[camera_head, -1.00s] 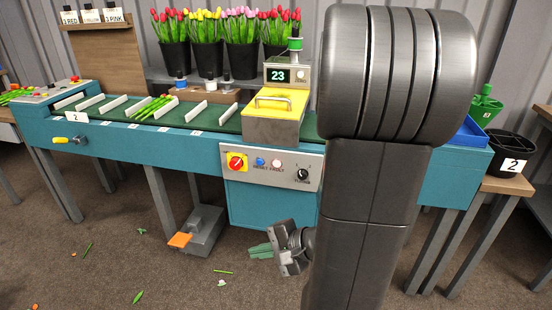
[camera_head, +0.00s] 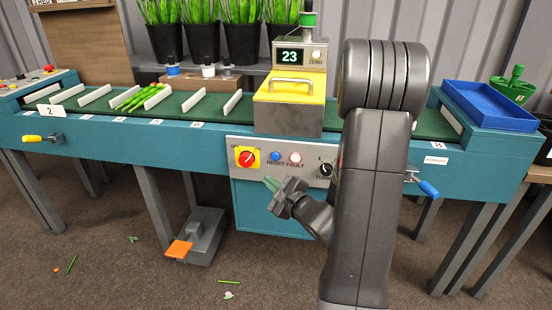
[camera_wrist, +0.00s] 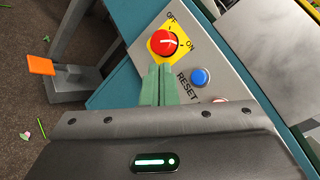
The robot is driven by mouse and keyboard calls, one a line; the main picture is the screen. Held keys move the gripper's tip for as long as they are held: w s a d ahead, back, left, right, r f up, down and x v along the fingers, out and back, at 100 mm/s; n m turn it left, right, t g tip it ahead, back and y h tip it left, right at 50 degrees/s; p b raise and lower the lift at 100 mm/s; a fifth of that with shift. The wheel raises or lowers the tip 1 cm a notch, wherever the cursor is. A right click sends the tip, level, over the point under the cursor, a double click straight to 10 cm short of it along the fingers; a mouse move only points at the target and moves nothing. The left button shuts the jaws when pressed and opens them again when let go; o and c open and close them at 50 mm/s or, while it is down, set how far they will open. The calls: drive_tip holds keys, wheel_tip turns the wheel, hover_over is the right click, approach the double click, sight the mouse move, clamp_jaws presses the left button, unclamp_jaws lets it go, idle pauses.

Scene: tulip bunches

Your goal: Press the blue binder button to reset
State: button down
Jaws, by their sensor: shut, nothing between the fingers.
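The blue button (camera_head: 275,156) sits on the grey control panel (camera_head: 240,143) on the front of the teal bench, between the red rotary switch on its yellow plate (camera_head: 247,157) and a pale button labelled FAULT (camera_head: 295,158). In the wrist view the blue button (camera_wrist: 201,77) has RESET printed beside it. My gripper (camera_head: 271,183) is shut and empty, its green fingertips just below the blue button in the head view. In the wrist view the fingertips (camera_wrist: 159,70) lie left of the button, near the yellow plate. Contact with the panel cannot be told.
A yellow-topped binder unit (camera_head: 290,88) with a display reading 23 stands above the panel. A green belt (camera_head: 215,112) with white dividers carries tulip stems (camera_head: 138,97). An orange pedal (camera_head: 179,249) is on the floor. A blue tray (camera_head: 490,105) is at right.

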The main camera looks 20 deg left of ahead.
sight(275, 157)
drive_tip(key=shift+w+a+p, duration=0.35)
drive_tip(key=shift+w+p, duration=0.1)
drive_tip(key=shift+w, duration=0.95)
drive_tip(key=shift+w+a+p, duration=0.3)
drive_tip(key=shift+w+p, duration=0.1)
drive_tip(key=shift+w, duration=1)
drive_tip(key=shift+w+a+p, duration=0.35)
drive_tip(key=shift+w+p, duration=0.1)
drive_tip(key=shift+w, duration=0.95)
drive_tip(key=shift+w, duration=0.15)
drive_tip(key=shift+w+a+b, duration=0.1)
drive_tip(key=shift+w+b, duration=0.2)
drive_tip(key=shift+w+a, duration=0.1)
drive_tip(key=shift+w, duration=0.25)
drive_tip(key=shift+s, duration=0.1)
drive_tip(key=shift+s+d+b, duration=0.2)
drive_tip(key=shift+s+b, duration=0.5)
